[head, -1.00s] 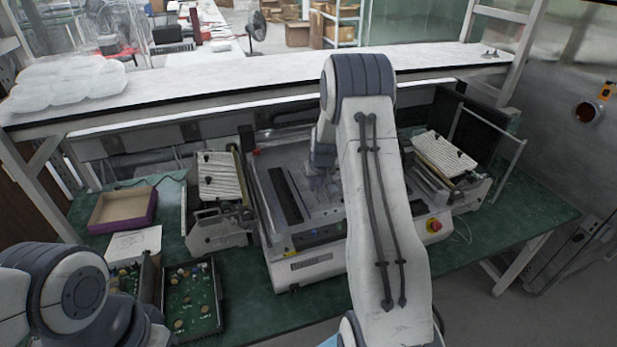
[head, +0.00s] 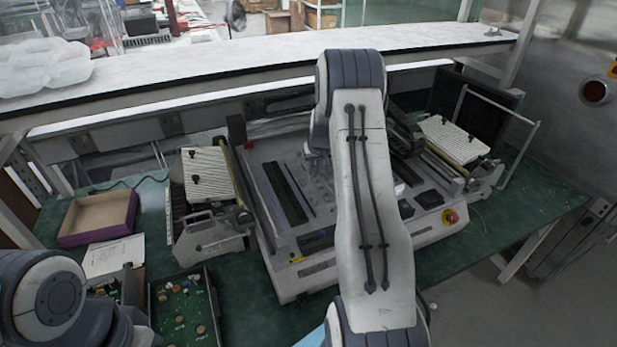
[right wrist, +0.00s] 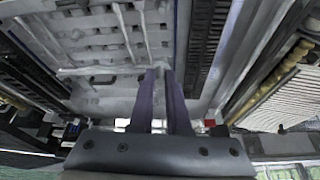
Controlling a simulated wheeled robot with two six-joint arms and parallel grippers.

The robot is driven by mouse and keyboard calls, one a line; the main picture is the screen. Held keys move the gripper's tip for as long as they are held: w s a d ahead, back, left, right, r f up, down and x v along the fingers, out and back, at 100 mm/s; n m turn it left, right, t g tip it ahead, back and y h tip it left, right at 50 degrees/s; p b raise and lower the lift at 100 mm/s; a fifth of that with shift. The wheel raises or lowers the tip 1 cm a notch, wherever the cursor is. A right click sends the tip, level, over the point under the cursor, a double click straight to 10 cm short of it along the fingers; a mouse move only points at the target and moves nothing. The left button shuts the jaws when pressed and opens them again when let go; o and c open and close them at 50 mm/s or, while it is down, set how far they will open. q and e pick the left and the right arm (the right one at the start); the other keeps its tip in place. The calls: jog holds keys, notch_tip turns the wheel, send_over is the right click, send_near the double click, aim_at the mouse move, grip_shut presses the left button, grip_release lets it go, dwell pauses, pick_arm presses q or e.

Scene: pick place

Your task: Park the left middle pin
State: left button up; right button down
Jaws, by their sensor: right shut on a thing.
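The grey bench machine (head: 300,281) stands on the green table, with a recessed bed in its top. My right gripper (head: 319,172) reaches down over the middle of that bed, partly hidden by my own arm. In the right wrist view its two dark purple fingers (right wrist: 164,78) are close together, with a narrow gap between them. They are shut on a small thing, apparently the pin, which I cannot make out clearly. A pale plate with rows of square holes (right wrist: 95,42) lies beyond the fingertips. My left gripper is out of view.
Ribbed pale panels flank the bed at left (head: 207,172) and right (head: 452,138). A purple-sided open box (head: 97,218), a paper sheet (head: 112,256) and a green circuit board (head: 184,308) lie left. A white shelf (head: 250,68) crosses behind. The table's right end is mostly clear.

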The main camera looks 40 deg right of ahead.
jog(key=shift+a+b+x, duration=0.2)
jog(key=shift+b+x, duration=0.65)
jog(key=shift+x, duration=0.45)
jog(key=shift+f+b, duration=2.05)
jog(key=shift+f, duration=1.35)
jog(key=shift+f+b, duration=0.65)
jog(key=shift+b, duration=0.1)
jog(key=shift+s+f+b, duration=0.1)
jog(key=shift+b, duration=0.2)
jog(key=c, duration=0.8)
grip_release()
jog(key=c, duration=0.4)
jog(key=shift+o, duration=0.2)
